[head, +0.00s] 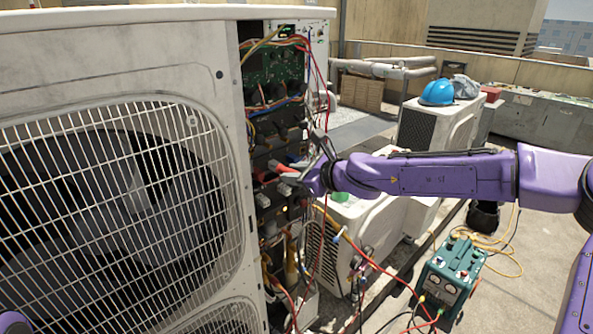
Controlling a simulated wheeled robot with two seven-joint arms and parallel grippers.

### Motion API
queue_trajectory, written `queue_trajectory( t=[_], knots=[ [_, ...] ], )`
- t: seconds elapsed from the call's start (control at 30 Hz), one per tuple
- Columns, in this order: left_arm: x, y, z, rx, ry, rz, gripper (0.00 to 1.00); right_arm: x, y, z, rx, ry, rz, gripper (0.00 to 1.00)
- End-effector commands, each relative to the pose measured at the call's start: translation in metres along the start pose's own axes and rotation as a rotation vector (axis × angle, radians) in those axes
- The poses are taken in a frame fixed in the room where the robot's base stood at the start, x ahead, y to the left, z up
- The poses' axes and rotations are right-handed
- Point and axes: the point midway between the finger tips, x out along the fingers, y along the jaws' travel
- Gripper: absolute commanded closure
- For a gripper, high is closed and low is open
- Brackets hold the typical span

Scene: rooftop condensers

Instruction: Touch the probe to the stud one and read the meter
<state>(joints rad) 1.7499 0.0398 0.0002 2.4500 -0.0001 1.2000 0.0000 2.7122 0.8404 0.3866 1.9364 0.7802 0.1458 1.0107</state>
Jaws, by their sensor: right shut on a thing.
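My right gripper (308,166) reaches in from the right to the open electrical compartment (277,130) of the big condenser. It is shut on a red probe (279,167), whose tip points left at the dark terminal area. The gripper hides part of the probe. I cannot tell whether the tip touches a stud, and I cannot make out which stud is one. Thin red leads hang down near the gripper. No meter reading can be made out. Only a purple bit of my left arm shows at the bottom left corner; its gripper is out of view.
The large condenser (120,50) with its fan grille fills the left. Wires and hoses hang below the compartment. A teal machine (450,272) with dials stands on the floor at lower right. A blue hard hat (437,92) lies on a smaller condenser (455,119) behind.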

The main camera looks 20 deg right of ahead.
Motion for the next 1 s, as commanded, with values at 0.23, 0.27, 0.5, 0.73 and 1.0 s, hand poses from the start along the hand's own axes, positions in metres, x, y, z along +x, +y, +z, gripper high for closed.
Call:
queue_trajectory(
  t=[0.23,0.27,0.5,0.73,1.0],
  knots=[
    [0.005,0.0,0.002,0.0,0.0,0.0,0.39,0.026,-0.005,0.007,-0.003,0.002,-0.001,1.0],
    [0.005,0.0,0.002,0.0,0.0,0.0,0.39,0.03,-0.006,0.008,-0.003,0.003,-0.002,1.0],
    [0.005,0.0,0.002,0.0,0.0,0.0,0.39,0.055,-0.012,0.018,-0.003,0.002,-0.001,1.0],
    [0.005,0.0,0.002,0.0,0.0,0.0,0.39,0.062,-0.013,0.021,-0.001,0.0,-0.001,1.0],
    [0.005,0.0,0.002,0.0,0.0,0.0,0.39,0.062,-0.013,0.021,-0.001,0.001,-0.001,1.0]
  ],
)
